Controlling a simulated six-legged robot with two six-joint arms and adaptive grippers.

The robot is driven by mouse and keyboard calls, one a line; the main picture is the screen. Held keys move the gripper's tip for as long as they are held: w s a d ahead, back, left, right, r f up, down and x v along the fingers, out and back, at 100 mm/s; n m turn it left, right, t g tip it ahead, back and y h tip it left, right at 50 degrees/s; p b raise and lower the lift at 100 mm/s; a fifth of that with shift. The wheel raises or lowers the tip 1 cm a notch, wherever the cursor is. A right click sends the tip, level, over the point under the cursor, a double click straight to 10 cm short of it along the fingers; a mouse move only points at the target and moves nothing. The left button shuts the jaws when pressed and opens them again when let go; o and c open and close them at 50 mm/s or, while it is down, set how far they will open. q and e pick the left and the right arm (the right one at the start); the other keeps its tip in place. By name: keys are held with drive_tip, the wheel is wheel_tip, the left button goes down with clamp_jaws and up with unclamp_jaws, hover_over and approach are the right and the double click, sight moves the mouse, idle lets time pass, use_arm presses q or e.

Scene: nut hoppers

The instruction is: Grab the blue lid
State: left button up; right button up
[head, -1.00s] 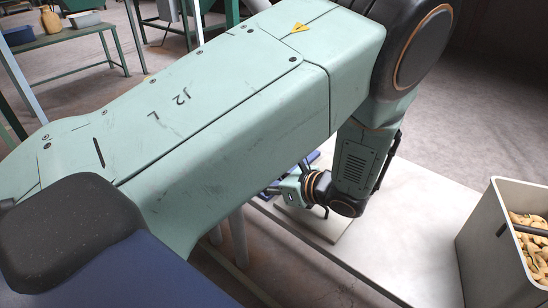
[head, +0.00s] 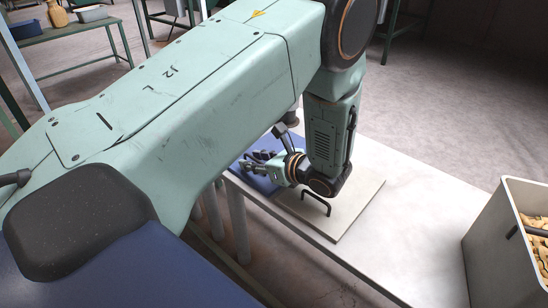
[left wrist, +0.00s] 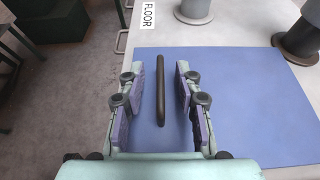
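The blue lid (head: 263,183) is a flat blue sheet at the left end of the white table, partly hidden by my left arm and gripper in the head view. In the left wrist view the lid (left wrist: 258,105) fills the middle, with a dark bar handle (left wrist: 160,100) standing on it. My left gripper (head: 255,160) is over the lid. In the left wrist view my left gripper (left wrist: 160,72) is open, with one finger on each side of the handle and a visible gap on both sides. My right gripper is not in view.
A pale lid (head: 352,212) with a black handle (head: 318,200) lies right of the blue lid. A pale bin (head: 498,245) of nuts stands at the right. Grey posts (left wrist: 300,40) rise beyond the blue lid. The white table (head: 415,200) is clear between pale lid and bin.

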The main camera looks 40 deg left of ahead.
use_arm(q)
drive_tip(key=shift+s+a, duration=0.1)
drive_tip(key=shift+a, duration=0.15)
drive_tip(key=shift+w+d, duration=0.15)
drive_tip(key=shift+w, duration=0.05)
drive_tip(key=shift+c, duration=0.3)
drive_tip(key=shift+s, duration=0.15)
drive_tip(key=c, duration=0.6)
clamp_jaws()
